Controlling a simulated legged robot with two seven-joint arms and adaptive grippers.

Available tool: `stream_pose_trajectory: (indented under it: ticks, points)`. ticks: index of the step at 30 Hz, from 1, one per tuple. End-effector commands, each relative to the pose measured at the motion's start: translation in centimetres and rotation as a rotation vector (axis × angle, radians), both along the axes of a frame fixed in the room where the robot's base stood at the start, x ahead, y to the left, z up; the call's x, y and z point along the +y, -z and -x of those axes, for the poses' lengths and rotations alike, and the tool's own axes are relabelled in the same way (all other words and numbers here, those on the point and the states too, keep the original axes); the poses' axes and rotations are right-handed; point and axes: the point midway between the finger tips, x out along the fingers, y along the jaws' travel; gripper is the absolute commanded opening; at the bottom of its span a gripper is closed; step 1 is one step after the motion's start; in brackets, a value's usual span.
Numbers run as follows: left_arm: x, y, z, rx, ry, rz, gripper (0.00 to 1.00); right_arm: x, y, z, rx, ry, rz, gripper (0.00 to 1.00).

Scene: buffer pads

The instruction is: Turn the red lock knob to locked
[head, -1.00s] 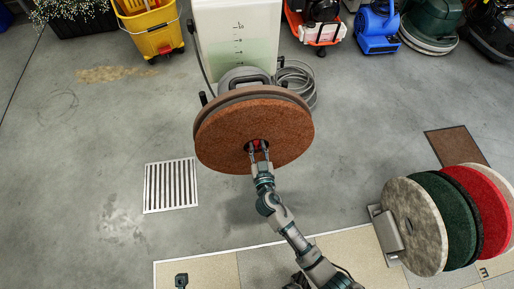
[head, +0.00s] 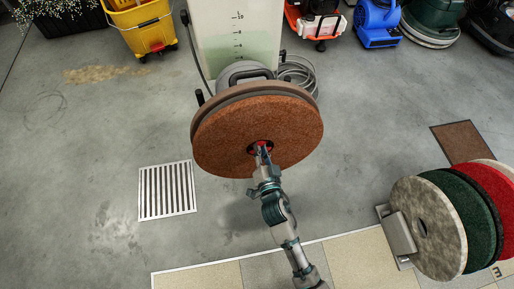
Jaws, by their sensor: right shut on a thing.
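The red lock knob (head: 264,143) shows as a small red patch in the dark centre hole of a round brown pad (head: 225,135). The pad sits on the upturned face of the floor machine (head: 245,73). My right gripper (head: 262,153) reaches up to this hole and is shut on the red knob, its fingers covering most of it. The knob's turn position cannot be read at this size. My left gripper is not in view.
A rack (head: 399,235) with pale, green and red pads (head: 427,228) stands at the lower right. A floor grate (head: 168,190) lies at the left. A yellow bucket (head: 140,22), a blue blower (head: 378,27) and other machines line the back.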

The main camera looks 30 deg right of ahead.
Motion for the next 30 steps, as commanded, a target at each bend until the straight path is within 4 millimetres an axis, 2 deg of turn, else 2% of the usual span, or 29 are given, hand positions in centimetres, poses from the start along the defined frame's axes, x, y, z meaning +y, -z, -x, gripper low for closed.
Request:
stream_pose_trajectory:
  ticks: [1, 7, 10, 15, 19, 26, 30]
  points:
    - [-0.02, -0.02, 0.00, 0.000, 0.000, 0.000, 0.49, -0.59, 0.20, 0.10, 0.005, 0.011, 0.000, 0.00]
    - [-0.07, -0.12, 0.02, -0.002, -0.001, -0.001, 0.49, -0.65, 0.14, 0.10, 0.002, 0.013, -0.013, 0.00]
    - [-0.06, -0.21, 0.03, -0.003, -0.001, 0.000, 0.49, -0.48, 0.12, 0.13, -0.034, 0.026, -0.148, 0.00]
    - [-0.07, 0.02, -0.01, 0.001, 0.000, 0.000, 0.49, -0.56, 0.27, 0.15, -0.138, 0.055, -0.498, 0.00]
    - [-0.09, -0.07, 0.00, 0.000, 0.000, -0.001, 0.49, -0.64, 0.19, 0.15, -0.161, 0.062, -0.571, 0.00]
    - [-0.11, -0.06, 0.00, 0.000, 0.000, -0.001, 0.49, -0.71, 0.20, 0.15, -0.162, 0.064, -0.575, 0.00]
    - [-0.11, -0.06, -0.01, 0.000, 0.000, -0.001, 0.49, -0.74, 0.20, 0.15, -0.200, 0.076, -0.706, 0.00]
